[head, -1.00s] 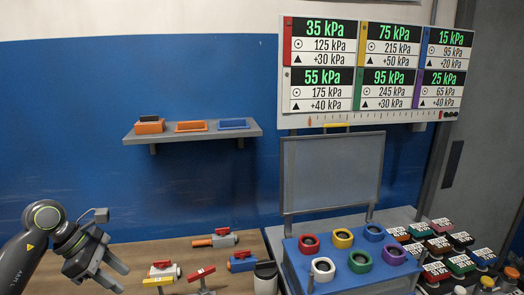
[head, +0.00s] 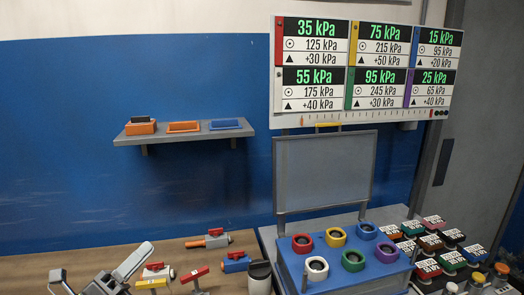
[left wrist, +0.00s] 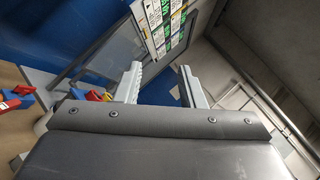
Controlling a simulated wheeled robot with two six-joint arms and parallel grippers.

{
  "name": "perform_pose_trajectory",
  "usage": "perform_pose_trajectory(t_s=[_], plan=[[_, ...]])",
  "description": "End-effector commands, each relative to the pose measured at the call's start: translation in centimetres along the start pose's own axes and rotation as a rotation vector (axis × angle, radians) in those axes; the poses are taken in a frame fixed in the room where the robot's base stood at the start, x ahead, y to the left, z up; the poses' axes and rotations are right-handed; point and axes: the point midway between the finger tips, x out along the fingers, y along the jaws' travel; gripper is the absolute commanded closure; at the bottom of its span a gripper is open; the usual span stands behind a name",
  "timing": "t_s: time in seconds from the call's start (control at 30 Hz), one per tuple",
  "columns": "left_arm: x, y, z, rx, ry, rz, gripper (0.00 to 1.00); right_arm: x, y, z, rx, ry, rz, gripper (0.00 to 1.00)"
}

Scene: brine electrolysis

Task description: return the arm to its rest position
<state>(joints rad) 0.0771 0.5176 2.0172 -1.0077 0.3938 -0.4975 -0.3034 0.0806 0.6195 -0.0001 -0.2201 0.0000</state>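My left gripper (head: 98,275) is at the lower left of the head view, in front of the wooden bench, with its two fingers spread apart. In the left wrist view my left gripper (left wrist: 160,84) is open, with nothing between the fingers. The forearm behind it is below the head view's edge. My right gripper does not clearly show in either view.
Valves with red handles (head: 195,274) and an orange-ended part (head: 208,240) lie on the bench (head: 60,262) close right of the gripper. A blue box with coloured rings (head: 335,279) stands further right. A wall shelf (head: 185,137) holds trays.

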Motion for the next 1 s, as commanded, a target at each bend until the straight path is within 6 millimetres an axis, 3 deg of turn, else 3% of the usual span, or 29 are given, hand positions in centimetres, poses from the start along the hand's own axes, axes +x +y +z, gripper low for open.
perform_pose_trajectory(t_s=[0.27,0.47,0.57,0.73,0.9,1.0], plan=[[-6.7,3.6,2.7,-0.507,-0.517,0.210,0.64,0.0,0.0,-0.3,-0.001,0.004,-0.001,0.64],[-14.0,7.3,1.1,-0.862,-0.870,0.418,0.64,0.0,-0.1,-0.3,0.000,0.004,-0.001,0.64],[-18.1,8.8,-1.2,-1.031,-1.042,0.540,0.64,0.0,-0.1,-0.3,0.000,0.004,-0.001,0.64],[-25.0,9.6,-6.8,-1.295,-1.319,0.778,0.64,0.0,-0.1,-0.3,0.000,0.004,-0.001,0.64],[-30.2,8.2,-12.7,-1.488,-1.536,1.011,0.64,0.0,-0.1,-0.4,0.000,0.005,-0.002,0.64],[-32.4,6.8,-15.7,-1.566,-1.631,1.133,0.64,0.0,-0.1,-0.4,0.000,0.005,-0.002,0.64]])
